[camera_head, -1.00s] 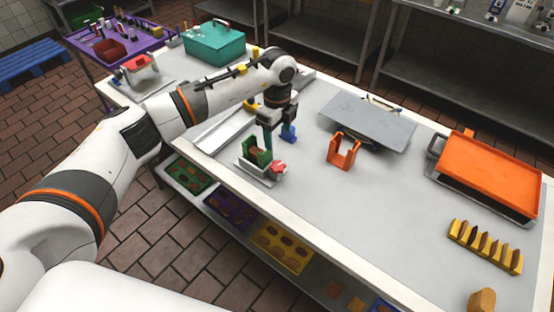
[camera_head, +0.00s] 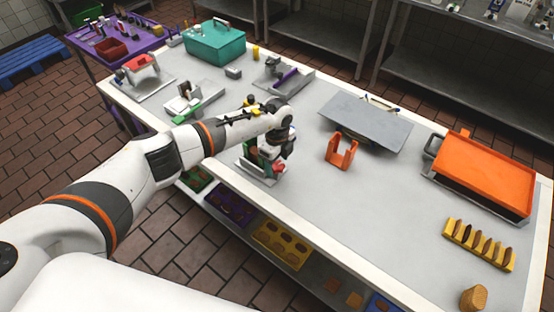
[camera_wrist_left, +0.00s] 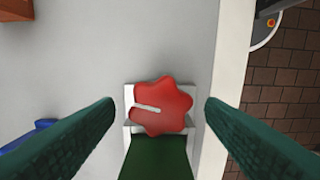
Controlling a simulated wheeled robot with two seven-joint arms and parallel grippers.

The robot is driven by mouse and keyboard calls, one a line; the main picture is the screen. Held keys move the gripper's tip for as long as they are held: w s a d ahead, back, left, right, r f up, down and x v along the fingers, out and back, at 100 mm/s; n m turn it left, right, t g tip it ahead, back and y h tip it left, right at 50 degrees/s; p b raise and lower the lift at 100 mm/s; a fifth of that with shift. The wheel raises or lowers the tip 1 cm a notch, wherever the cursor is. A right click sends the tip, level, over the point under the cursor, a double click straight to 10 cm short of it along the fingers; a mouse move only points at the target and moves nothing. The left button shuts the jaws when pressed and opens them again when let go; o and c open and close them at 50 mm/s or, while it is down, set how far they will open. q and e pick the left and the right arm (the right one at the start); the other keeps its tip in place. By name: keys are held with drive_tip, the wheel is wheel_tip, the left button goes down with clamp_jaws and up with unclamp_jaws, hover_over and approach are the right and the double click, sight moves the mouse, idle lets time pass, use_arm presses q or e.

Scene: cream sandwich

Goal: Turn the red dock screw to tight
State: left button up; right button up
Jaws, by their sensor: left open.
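The red dock screw is a star-shaped knob with a pale pointer line (camera_wrist_left: 168,107), seen from above in the left wrist view. It sits on a light metal dock beside a green block (camera_wrist_left: 157,160). In the head view the screw (camera_head: 278,168) shows at the front edge of the table, partly covered by my arm. My left gripper (camera_wrist_left: 160,125) is open, with its two green fingers on either side of the screw and apart from it in the picture. The fingers' height over the screw is hard to tell. My right gripper is out of view.
An orange U-shaped holder (camera_head: 341,151) and a grey plate (camera_head: 367,121) stand right of the dock. An orange tray (camera_head: 487,170) and a yellow rack (camera_head: 480,245) are farther right. A teal box (camera_head: 214,43) stands at the back left. The table's front edge is close to the dock.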

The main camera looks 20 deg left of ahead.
use_arm(q)
drive_tip(key=c, duration=1)
drive_tip(key=shift+o, duration=0.2)
drive_tip(key=m+b, duration=0.3)
drive_tip(key=m, duration=0.1)
drive_tip(key=shift+w+f, duration=0.1)
drive_tip(key=m+b, duration=0.2)
drive_tip(key=shift+m, duration=0.4)
drive_tip(key=shift+m+b, duration=0.95)
drive_tip(key=shift+m, duration=0.25)
drive_tip(key=shift+r, duration=0.2)
